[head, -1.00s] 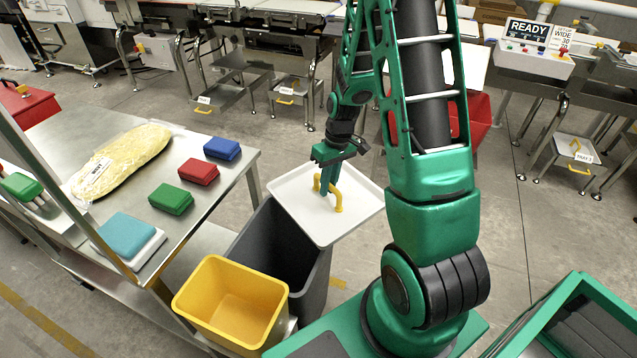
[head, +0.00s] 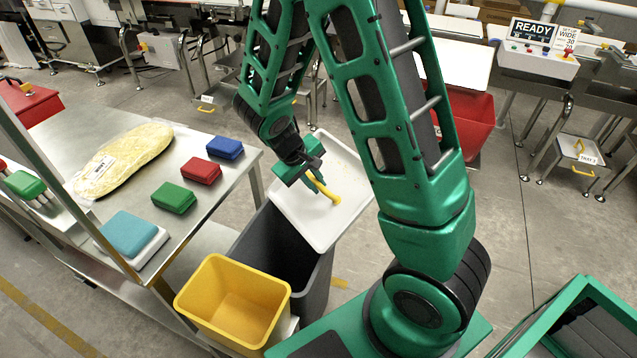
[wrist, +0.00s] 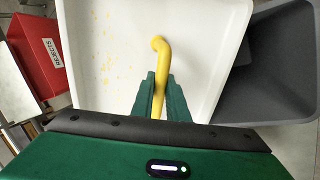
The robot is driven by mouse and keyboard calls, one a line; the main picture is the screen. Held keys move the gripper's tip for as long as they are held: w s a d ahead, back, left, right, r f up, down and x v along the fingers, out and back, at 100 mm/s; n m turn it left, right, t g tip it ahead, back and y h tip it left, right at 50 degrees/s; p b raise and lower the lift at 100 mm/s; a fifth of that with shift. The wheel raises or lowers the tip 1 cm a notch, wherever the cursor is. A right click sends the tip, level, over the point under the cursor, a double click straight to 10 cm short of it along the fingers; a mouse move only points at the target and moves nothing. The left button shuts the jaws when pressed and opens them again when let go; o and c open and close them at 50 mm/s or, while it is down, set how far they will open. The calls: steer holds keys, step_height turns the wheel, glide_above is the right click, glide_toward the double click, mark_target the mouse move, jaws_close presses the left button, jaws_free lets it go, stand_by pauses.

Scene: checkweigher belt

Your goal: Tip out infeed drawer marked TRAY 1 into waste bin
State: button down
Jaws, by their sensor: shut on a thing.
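My gripper (head: 314,183) is shut on the yellow handle (head: 331,196) of a white drawer (head: 345,217). In the wrist view the handle (wrist: 161,62) sits between the green fingers (wrist: 157,95), and small yellow crumbs lie on the white drawer floor (wrist: 205,45). The drawer is off the ground and tilted, its near corner over the dark grey bin (head: 318,283). The bin is open and partly covered by the drawer; its contents do not show. It also shows at the right of the wrist view (wrist: 265,70). No mark is visible on the held drawer.
A yellow tub (head: 232,297) stands against the grey bin. A steel table (head: 120,140) with coloured blocks is at left. A red bin (head: 470,125) stands behind my arm; a red REJECTS bin (wrist: 45,55) shows in the wrist view. Another handled drawer (head: 580,150) is at right.

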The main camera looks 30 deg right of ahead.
steer(key=shift+s+a+r+t+h, duration=0.1)
steer(key=shift+a+r+h, duration=0.05)
steer(key=shift+a+h, duration=0.8)
steer(key=shift+s+a+r+t+h, duration=0.1)
steer(key=shift+a+r+h, duration=0.05)
steer(key=shift+a+h, duration=0.75)
steer(key=shift+s+a+r+t+h, duration=0.1)
steer(key=shift+a+r+h, duration=0.05)
steer(key=shift+a+h, duration=0.75)
